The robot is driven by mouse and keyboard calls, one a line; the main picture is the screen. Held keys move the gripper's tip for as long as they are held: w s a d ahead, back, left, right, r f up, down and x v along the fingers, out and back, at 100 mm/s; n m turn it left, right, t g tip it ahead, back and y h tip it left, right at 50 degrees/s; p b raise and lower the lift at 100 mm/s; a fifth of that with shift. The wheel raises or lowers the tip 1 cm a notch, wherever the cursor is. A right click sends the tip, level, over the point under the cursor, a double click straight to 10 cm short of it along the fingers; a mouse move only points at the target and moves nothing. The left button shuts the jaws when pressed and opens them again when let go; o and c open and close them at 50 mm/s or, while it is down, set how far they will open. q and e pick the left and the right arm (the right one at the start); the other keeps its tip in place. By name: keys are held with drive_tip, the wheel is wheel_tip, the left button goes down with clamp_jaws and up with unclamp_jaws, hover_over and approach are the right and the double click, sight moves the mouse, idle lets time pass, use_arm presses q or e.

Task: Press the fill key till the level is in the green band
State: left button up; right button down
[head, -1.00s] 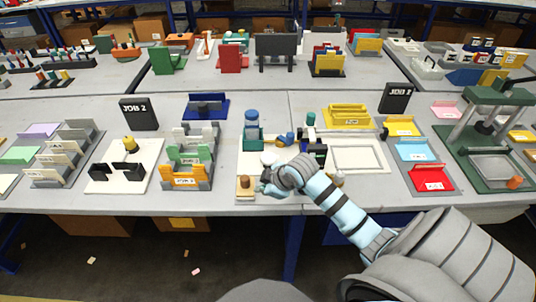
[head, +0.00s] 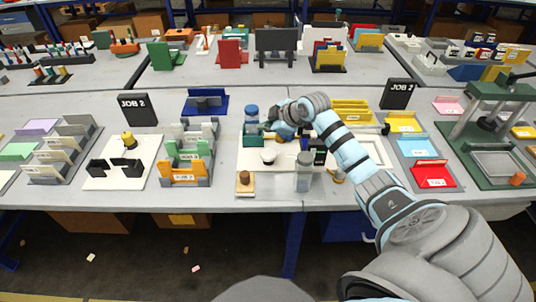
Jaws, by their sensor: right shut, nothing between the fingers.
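My right gripper (head: 268,126) is shut and empty. Its fingers are beside the right side of a blue-topped bottle (head: 251,116) in a teal holder; I cannot tell whether they touch it. Which of these is the fill key is not clear. No level or green band can be made out at this size. My left gripper is not in view.
A dark upright part (head: 318,152) stands under my right forearm. A yellow tray (head: 352,109) lies behind it. Orange and green racks (head: 186,162) are left of the board. The table's front edge is close to the board.

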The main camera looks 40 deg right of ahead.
drive_tip(key=b, duration=0.7)
hover_over(267, 154)
wheel_tip(267, 154, down, 7)
drive_tip(key=shift+r, duration=0.1)
drive_tip(key=shift+f, duration=0.6)
drive_tip(key=shift+f, duration=0.45)
drive_tip(key=shift+f, duration=0.7)
idle(1.0)
drive_tip(key=shift+r+p, duration=1.05)
drive_tip(key=shift+r, duration=0.1)
